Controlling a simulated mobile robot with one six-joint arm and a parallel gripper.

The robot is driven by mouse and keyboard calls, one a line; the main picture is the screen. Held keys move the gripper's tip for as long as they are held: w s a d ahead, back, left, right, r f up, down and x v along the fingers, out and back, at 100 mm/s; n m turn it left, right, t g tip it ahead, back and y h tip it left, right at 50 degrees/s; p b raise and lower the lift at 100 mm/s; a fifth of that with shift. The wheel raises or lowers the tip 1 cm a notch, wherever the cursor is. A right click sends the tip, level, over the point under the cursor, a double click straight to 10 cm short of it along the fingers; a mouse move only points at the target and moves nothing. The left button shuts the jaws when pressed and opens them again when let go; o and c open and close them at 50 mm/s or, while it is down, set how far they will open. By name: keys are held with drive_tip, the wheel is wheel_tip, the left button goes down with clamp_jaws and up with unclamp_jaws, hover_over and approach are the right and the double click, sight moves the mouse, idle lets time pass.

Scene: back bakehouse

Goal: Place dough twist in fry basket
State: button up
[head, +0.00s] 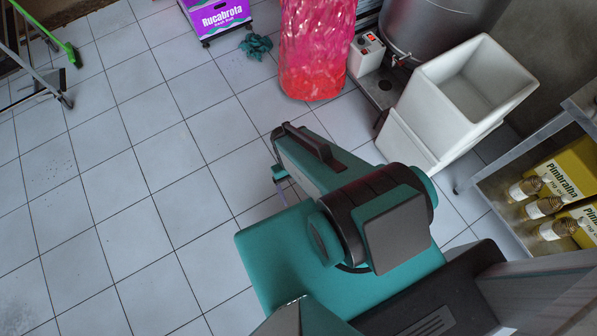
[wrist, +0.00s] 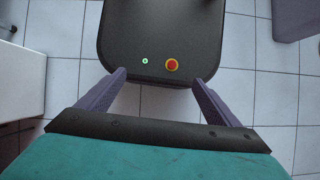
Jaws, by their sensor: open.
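Neither a dough twist nor a fry basket is in sight in either view. My gripper (wrist: 157,78) shows in the wrist view with its two purple fingers spread wide apart. It is open, and nothing is between the fingers. In the head view my folded arm hides part of the floor, and the gripper is mostly hidden behind it.
Stacked white crates (head: 424,137) stand at the right by a steel vat (head: 428,28). A pink-red sack (head: 316,50) and purple box (head: 217,14) stand at the back. Right, a shelf holds jars (head: 541,207) and yellow boxes (head: 568,170). The tiled floor (head: 110,210) at left is mostly clear.

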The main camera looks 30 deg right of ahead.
drive_tip(key=shift+f, duration=0.25)
drive_tip(key=c, duration=0.7)
drive_tip(key=shift+f+b, duration=0.4)
drive_tip(key=shift+b, duration=0.25)
drive_tip(key=c, duration=0.4)
wheel_tip(320, 180, down, 3)
drive_tip(key=b, duration=0.2)
drive_tip(key=shift+s+r+b, duration=0.15)
drive_tip(key=shift+r+b, duration=0.05)
drive_tip(key=shift+b, duration=0.15)
drive_tip(key=shift+c, duration=0.3)
